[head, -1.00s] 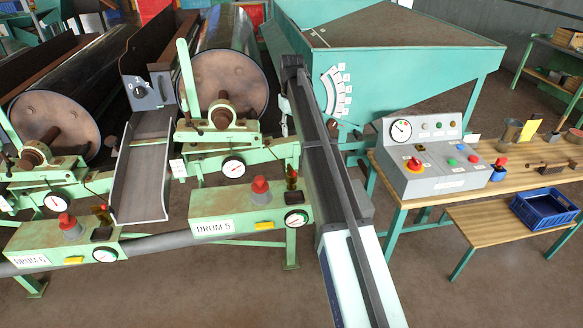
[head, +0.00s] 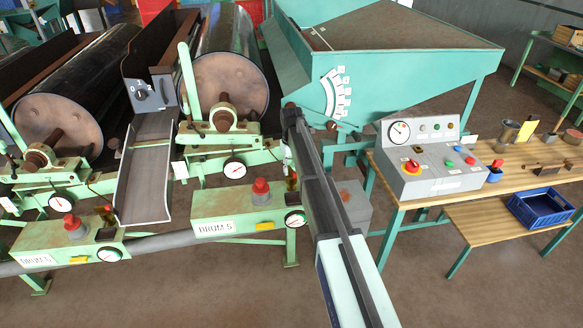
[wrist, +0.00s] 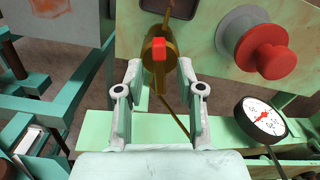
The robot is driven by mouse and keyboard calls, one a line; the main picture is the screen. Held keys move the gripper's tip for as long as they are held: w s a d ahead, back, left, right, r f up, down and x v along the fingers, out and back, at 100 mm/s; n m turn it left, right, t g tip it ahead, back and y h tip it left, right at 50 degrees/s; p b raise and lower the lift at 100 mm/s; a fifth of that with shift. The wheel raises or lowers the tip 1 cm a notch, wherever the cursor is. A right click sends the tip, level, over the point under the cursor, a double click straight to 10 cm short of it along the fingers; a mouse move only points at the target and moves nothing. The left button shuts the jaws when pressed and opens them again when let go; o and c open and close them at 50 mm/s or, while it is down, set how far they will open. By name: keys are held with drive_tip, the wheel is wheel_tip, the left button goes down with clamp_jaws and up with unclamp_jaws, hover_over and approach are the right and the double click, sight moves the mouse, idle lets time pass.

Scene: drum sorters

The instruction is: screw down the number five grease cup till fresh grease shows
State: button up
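A brass grease cup (wrist: 158,62) with a red square on its top shows in the wrist view, close to a green drum unit. A thin brass rod or strip runs down from it. My gripper (wrist: 160,92) is open, its two pale fingers apart on either side of the cup's line, with nothing gripped. I cannot tell how deep the cup sits between them. In the head view, the drum 5 box (head: 230,212) carries a red button and a dial, and my arm (head: 325,190) reaches beside it; my fingertips are not clear there. No fresh grease can be made out.
The red button (wrist: 275,60) and the dial gauge (wrist: 262,118) are close right of my gripper in the wrist view. The drum 6 box (head: 65,246) and a chute (head: 145,185) lie left. A control console (head: 430,160) on a wooden bench and a teal hopper (head: 400,75) lie right.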

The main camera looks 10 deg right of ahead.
drive_tip(key=shift+f, duration=0.4)
drive_tip(key=shift+c, duration=0.3)
clamp_jaws()
drive_tip(key=shift+m, duration=0.4)
drive_tip(key=m, duration=0.3)
drive_tip(key=shift+b, duration=0.4)
drive_tip(key=m, duration=0.3)
drive_tip(key=shift+m, duration=0.3)
drive_tip(key=m+b, duration=0.1)
drive_tip(key=m, duration=0.2)
drive_tip(key=shift+m, duration=2.2)
